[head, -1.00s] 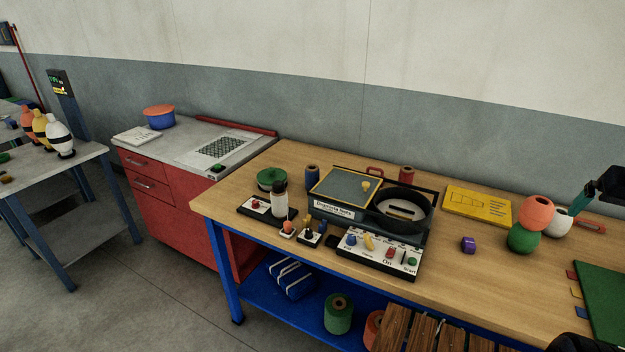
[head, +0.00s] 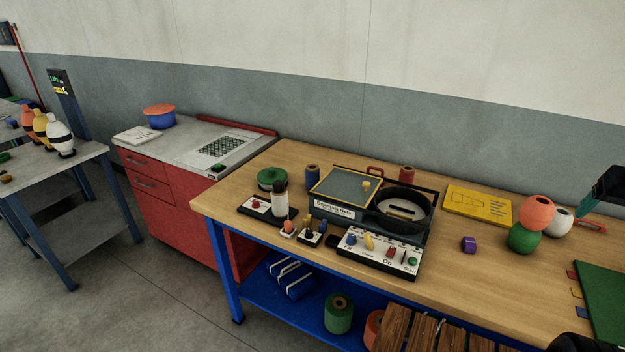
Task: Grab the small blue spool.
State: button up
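A small dark blue spool (head: 312,175) stands upright on the wooden workbench (head: 490,275), at the left end of the black-framed machine and near its back corner. Its lower part is partly hidden by things in front. My gripper (head: 600,190) shows only in part at the right edge, as a dark body with a teal edge. It is above the bench's right end, far from the blue spool. Its fingertips cannot be made out clearly, nor whether they are apart.
The machine (head: 345,211) with a round black pan (head: 405,208) stands right of the spool. A green round container (head: 271,179) and a white-and-black bottle (head: 280,200) stand left of it. A red spool (head: 407,174) is behind the pan. Orange, green and white spools stand farther right.

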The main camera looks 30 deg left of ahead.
jog(key=w+a+r+n, duration=0.1)
jog(key=w+a+r, duration=0.2)
jog(key=w+a, duration=0.5)
jog(key=w+a+r, duration=0.3)
jog(key=w+a, duration=0.1)
jog(key=w, duration=0.7)
jog(key=w+a+f+y, duration=0.1)
jog(key=w+a+f, duration=0.1)
jog(key=w+a, duration=0.6)
jog(key=w+a+f, duration=0.2)
jog(key=w+a, duration=0.2)
jog(key=a, duration=0.9)
jog(key=n, duration=0.3)
send_over(313, 174)
notch_tip(313, 174, down, 22)
jog(key=shift+y, duration=0.3)
jog(key=x, duration=0.4)
jog(key=shift+s+a+f, duration=0.1)
jog(key=shift+s+f, duration=0.15)
jog(key=shift+f, duration=0.3)
jog(key=shift+a+x, duration=0.2)
jog(key=shift+x, duration=2.55)
